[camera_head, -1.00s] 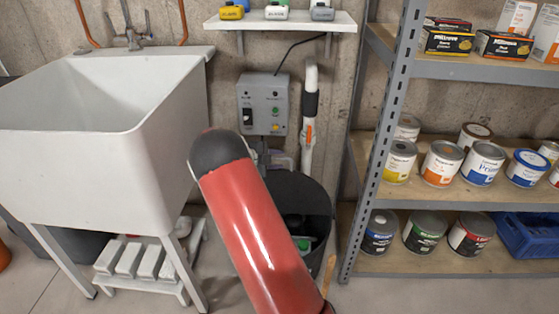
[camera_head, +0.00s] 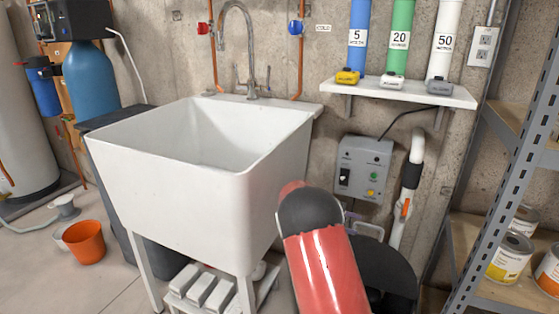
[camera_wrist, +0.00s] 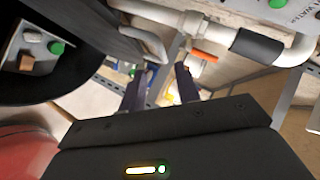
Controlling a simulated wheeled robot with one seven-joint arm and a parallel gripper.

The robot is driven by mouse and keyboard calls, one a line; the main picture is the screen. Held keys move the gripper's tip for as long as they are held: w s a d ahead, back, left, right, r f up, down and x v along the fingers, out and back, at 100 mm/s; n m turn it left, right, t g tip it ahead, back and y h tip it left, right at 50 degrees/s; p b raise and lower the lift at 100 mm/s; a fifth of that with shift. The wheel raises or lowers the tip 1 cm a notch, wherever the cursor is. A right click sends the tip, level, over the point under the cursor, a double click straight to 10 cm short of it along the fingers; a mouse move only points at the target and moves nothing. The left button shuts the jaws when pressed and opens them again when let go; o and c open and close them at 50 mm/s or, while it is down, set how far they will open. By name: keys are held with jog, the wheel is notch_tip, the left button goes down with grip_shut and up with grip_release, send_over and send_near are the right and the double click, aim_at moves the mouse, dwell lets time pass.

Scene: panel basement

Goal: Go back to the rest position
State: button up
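My gripper (camera_wrist: 160,84) shows in the wrist view with its two dark fingers apart and nothing visible between them. It is hidden in the head view, where only my red arm with its dark joint shows, in front of the sink's right side and the black bin (camera_head: 385,268). In the wrist view a white pipe (camera_wrist: 170,17) with a black sleeve (camera_wrist: 257,46) lies beyond the fingertips. I see no contact with it.
A white sink (camera_head: 190,190) stands left of my arm. A grey control box (camera_head: 362,170) hangs on the wall under a small shelf (camera_head: 405,91). A metal shelving unit (camera_head: 510,165) with paint cans stands at right. An orange bucket (camera_head: 84,242) sits on open floor at left.

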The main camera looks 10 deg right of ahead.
jog(key=s+a+r+m+y, duration=0.4)
jog(key=s+r+m, duration=0.2)
jog(key=s+m, duration=0.4)
jog(key=s+a+r+m+y, duration=0.3)
jog(key=s+r+m, duration=0.4)
jog(key=m, duration=0.4)
jog(key=s+a+m+t+y, duration=0.2)
jog(key=s+a+m, duration=0.4)
jog(key=s+m, duration=0.4)
jog(key=s+a+r+m+t+y, duration=0.1)
jog(key=s+a+m+y, duration=0.3)
jog(key=s+m, duration=0.6)
jog(key=shift+a+r+m+t, duration=0.25)
jog(key=shift+a+m+t, duration=0.4)
jog(key=shift+a, duration=0.4)
